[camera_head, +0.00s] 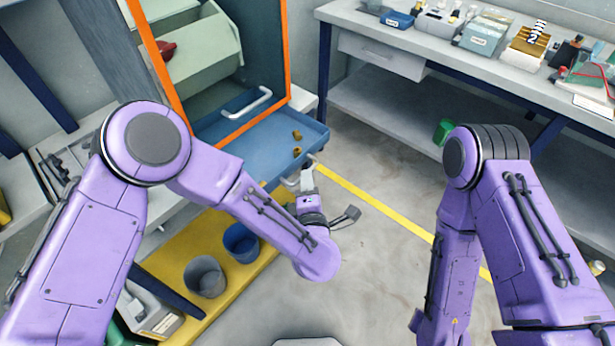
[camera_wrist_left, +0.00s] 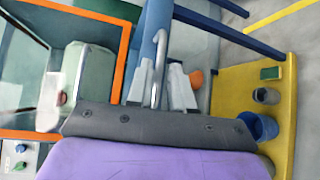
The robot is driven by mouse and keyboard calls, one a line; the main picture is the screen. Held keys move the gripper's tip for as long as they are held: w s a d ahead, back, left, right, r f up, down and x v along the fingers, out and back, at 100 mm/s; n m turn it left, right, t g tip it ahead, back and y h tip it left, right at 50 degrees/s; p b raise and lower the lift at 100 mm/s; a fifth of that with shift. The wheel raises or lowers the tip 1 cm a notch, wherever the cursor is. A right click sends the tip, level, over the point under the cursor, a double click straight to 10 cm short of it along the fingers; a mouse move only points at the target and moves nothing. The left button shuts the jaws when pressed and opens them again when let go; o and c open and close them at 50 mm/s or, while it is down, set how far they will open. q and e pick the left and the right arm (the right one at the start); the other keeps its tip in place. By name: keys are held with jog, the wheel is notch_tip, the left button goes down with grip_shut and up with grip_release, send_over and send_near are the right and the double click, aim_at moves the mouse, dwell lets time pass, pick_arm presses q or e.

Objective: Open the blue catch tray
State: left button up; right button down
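The blue catch tray (camera_head: 265,155) sits low in the orange-framed machine and juts out in front of it. Small brown pieces (camera_head: 297,135) lie on it near its right side. In the left wrist view the tray's blue front (camera_wrist_left: 151,30) carries a pale bar handle (camera_wrist_left: 159,60). My left gripper (camera_head: 307,180) is at the tray's front edge, partly hidden by my wrist. In the left wrist view its two grey fingers (camera_wrist_left: 158,85) stand apart, one on each side of the handle; a gap shows. My right gripper is out of view; only its arm shows.
The orange frame (camera_head: 289,50) has a white handle (camera_head: 248,103) near its bottom. A yellow platform (camera_head: 185,262) below holds a grey cup (camera_head: 205,277) and a blue cup (camera_head: 241,243). A white workbench (camera_head: 450,62) stands at the back right. Open floor lies between.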

pick_arm(q)
jog(key=s+r, duration=0.1)
jog(key=s, duration=0.7)
jog(key=shift+d+b, duration=0.15)
jog(key=shift+b, duration=0.25)
jog(key=s+a+f+m+g+h, duration=0.1)
jog(key=s+a+f+m+g, duration=0.15)
jog(key=a+f+m, duration=0.45)
jog(key=s+a+f+m+g+h, duration=0.15)
jog(key=a+f+m+g, duration=0.3)
jog(key=f, duration=0.45)
jog(key=s+a+f+m+g+y, duration=0.1)
jog(key=s+a+f+g+y, duration=0.1)
jog(key=s+a, duration=0.6)
jog(key=s+a+f+g+y, duration=0.3)
jog(key=s+a, duration=0.5)
jog(key=a, duration=0.4)
notch_tip(320, 180, down, 2)
jog(key=shift+a+f+m+g, duration=0.1)
jog(key=shift+a+m+g, duration=0.3)
jog(key=shift+g, duration=0.1)
